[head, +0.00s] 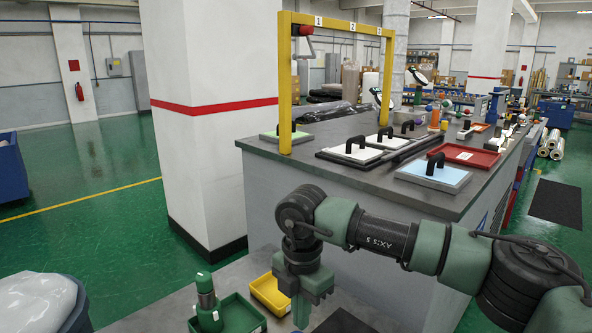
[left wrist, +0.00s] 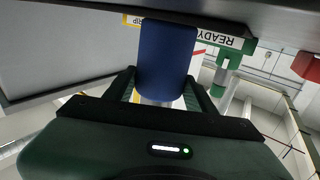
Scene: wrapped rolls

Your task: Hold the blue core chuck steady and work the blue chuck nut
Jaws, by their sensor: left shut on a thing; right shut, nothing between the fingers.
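In the left wrist view, a blue cylinder (left wrist: 166,58) stands between the fingers of my left gripper (left wrist: 162,88), which is shut on it. A silvery metal part shows just below the blue, between the fingers. I cannot tell whether this blue part is the core chuck or its nut. My left gripper is not in the head view. In the head view my right gripper (head: 303,300) points down, shut and empty, over the near bench beside a yellow tray (head: 269,294). No blue chuck or nut is clearly visible in the head view.
A long counter (head: 310,172) with handled plates, a red tray (head: 463,155) and a yellow frame (head: 285,90) stands behind my right arm. A green READY sign (left wrist: 226,42) shows in the left wrist view.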

